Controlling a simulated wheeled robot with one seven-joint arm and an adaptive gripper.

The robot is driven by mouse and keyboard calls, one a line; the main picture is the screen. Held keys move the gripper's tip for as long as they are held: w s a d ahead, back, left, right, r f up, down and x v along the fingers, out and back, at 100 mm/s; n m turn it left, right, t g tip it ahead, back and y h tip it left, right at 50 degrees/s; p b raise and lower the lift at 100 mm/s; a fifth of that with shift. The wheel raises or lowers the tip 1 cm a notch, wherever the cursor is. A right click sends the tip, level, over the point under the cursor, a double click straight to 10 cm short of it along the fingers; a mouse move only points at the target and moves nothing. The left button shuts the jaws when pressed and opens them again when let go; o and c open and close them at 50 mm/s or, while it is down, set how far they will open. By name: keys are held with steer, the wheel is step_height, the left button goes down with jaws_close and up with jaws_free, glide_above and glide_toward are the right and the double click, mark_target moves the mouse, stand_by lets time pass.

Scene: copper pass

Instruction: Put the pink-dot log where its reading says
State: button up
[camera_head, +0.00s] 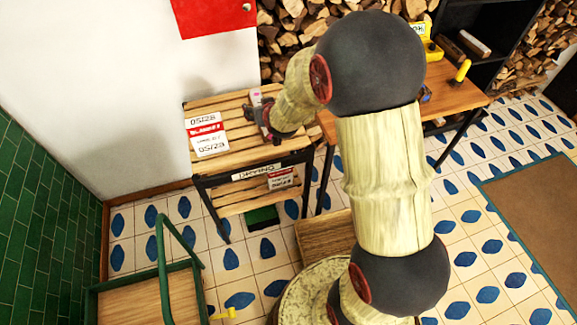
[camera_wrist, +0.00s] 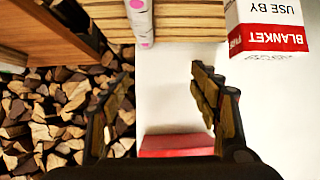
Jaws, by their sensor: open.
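The pink-dot log (camera_wrist: 140,22), pale with pink spots, lies on the slatted top of the drying rack, its end toward my gripper. It shows partly in the head view (camera_head: 256,98), beside my gripper. My gripper (camera_wrist: 160,72) is open and empty, with the log beyond its fingertips in the wrist view; in the head view my gripper (camera_head: 268,124) is over the rack top. The drying rack (camera_head: 235,160) has a sign with lettering like "DRYING" and a lower shelf. No moisture reading is legible in either view.
A white-and-red "BLANKET" pack (camera_head: 207,134) lies on the rack, left of my gripper. A wooden table (camera_head: 455,97) with yellow items (camera_head: 461,72) stands right. A green-framed cart (camera_head: 150,290) is at lower left. Stacked firewood (camera_head: 285,40) is behind. Tiled floor is open at right.

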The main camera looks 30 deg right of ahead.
steer(key=s+a+r+g, duration=0.1)
steer(key=s+a+r, duration=0.3)
steer(key=s+r, duration=0.55)
steer(key=s+a+r+g, duration=0.1)
steer(key=s+a+r, duration=0.1)
steer(key=s, duration=0.7)
steer(key=s+a+r+n+g+y, duration=0.1)
steer(key=s+a+r+g, duration=0.1)
steer(key=s, duration=0.8)
steer(key=s+a+r+g, duration=0.1)
steer(key=s+a+r, duration=0.1)
steer(key=s, duration=0.7)
steer(key=shift+s+r+n+g+y, duration=0.15)
steer(key=shift+r+n+g+y, duration=0.2)
steer(key=shift+r, duration=0.2)
steer(key=shift+a, duration=0.1)
steer(key=shift+r+p, duration=0.35)
